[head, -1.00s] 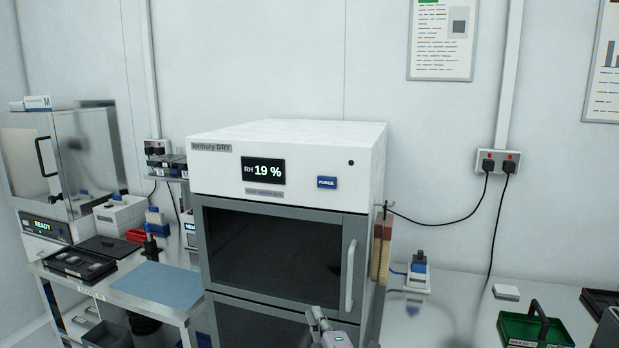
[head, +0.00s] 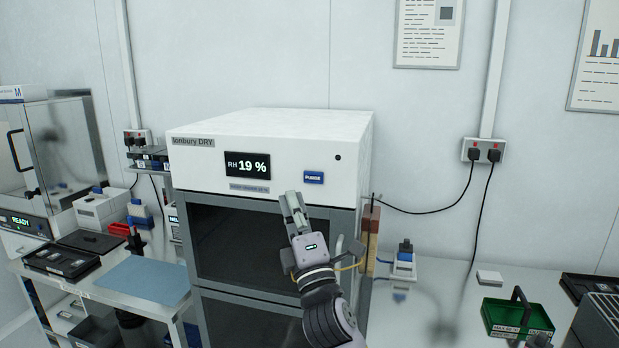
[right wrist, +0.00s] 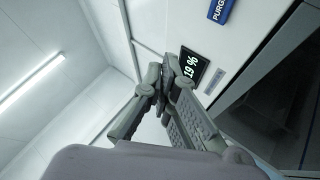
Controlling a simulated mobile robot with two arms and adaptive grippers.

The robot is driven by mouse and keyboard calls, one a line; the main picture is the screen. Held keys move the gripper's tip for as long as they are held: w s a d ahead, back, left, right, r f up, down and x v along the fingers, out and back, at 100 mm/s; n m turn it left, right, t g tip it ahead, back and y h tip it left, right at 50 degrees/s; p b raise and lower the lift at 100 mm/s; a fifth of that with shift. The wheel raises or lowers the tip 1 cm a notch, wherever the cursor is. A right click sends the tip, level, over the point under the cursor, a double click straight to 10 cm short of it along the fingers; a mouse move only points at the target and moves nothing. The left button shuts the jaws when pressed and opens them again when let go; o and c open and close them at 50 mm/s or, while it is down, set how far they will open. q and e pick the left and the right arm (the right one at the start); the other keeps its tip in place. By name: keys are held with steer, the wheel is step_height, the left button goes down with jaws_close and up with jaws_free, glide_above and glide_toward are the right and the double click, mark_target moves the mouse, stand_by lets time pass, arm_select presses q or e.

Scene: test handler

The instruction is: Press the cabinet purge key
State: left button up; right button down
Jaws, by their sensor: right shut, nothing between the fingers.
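The blue PURGE key (head: 313,178) is on the white top panel of the dry cabinet (head: 270,125), right of the RH 19 % display (head: 247,165). The key also shows at the top edge of the right wrist view (right wrist: 221,10), with the display (right wrist: 190,68) below it. My right gripper (head: 292,202) is shut and empty. In the head view its fingertips appear just below and left of the key, in front of the panel's lower edge. In the right wrist view its fingers (right wrist: 160,75) overlap the display's edge, apart from the key. My left gripper is not in view.
The cabinet's dark glass door (head: 235,240) lies behind my right arm and its handle is partly hidden. A side table with a blue mat (head: 145,280) stands at left. A green carrier (head: 517,318) and a small white box (head: 490,278) sit on the right bench.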

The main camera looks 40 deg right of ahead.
steer(key=shift+w+d+b, duration=0.25)
steer(key=shift+w+d, duration=1.2)
steer(key=shift+d, duration=0.25)
steer(key=shift+w+d+b, duration=0.25)
steer(key=shift+w+d, duration=1.2)
steer(key=shift+d, duration=0.2)
steer(key=shift+w+d, duration=0.1)
steer(key=shift+d, duration=0.05)
steer(key=shift+w+d, duration=0.2)
steer(key=shift+w+d, duration=0.2)
steer(key=shift+d, duration=0.05)
steer(key=shift+s+a, duration=0.55)
steer(key=shift+a, duration=0.1)
steer(key=shift+s+a+p, duration=0.3)
steer(key=shift+s+a, duration=1.3)
steer(key=shift+a, duration=0.25)
